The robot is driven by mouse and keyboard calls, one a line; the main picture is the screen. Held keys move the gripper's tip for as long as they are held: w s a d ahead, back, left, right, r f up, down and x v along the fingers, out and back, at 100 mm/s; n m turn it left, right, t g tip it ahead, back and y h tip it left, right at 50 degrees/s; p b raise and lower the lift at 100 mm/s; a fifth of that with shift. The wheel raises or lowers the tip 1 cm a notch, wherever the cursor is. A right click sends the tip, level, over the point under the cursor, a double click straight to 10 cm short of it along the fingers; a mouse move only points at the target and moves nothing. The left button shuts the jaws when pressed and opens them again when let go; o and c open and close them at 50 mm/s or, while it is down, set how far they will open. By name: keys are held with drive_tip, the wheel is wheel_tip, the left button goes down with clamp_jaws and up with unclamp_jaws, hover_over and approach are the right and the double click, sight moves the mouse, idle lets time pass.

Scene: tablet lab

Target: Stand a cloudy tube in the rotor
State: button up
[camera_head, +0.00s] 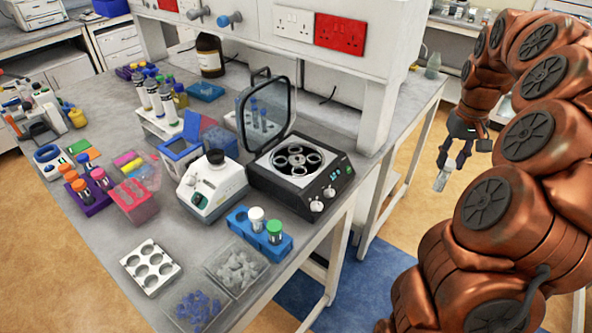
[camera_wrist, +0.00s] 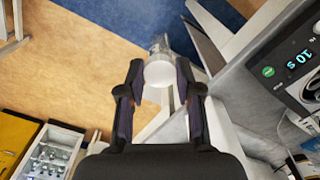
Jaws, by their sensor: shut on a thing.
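My gripper (camera_head: 453,162) is at the right of the head view, out past the bench edge and above the floor. It is shut on a white-capped tube (camera_head: 441,181) that hangs tilted below the fingers. In the wrist view my gripper (camera_wrist: 160,95) has its fingers on both sides of the tube's white cap (camera_wrist: 159,73); the body beyond is pale, and I cannot tell if its contents are cloudy. The centrifuge (camera_head: 325,195) stands on the bench with its clear lid (camera_head: 267,112) raised. Its rotor (camera_head: 297,160) shows several round openings.
A white-and-grey device (camera_head: 210,188) stands left of the centrifuge. Clear bins (camera_head: 236,266) sit at the front edge. The wall unit (camera_head: 350,90) rises behind.

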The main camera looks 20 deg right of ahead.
drive_tip(key=shift+r, duration=0.1)
drive_tip(key=shift+r+p, duration=0.75)
drive_tip(key=shift+r, duration=2.5)
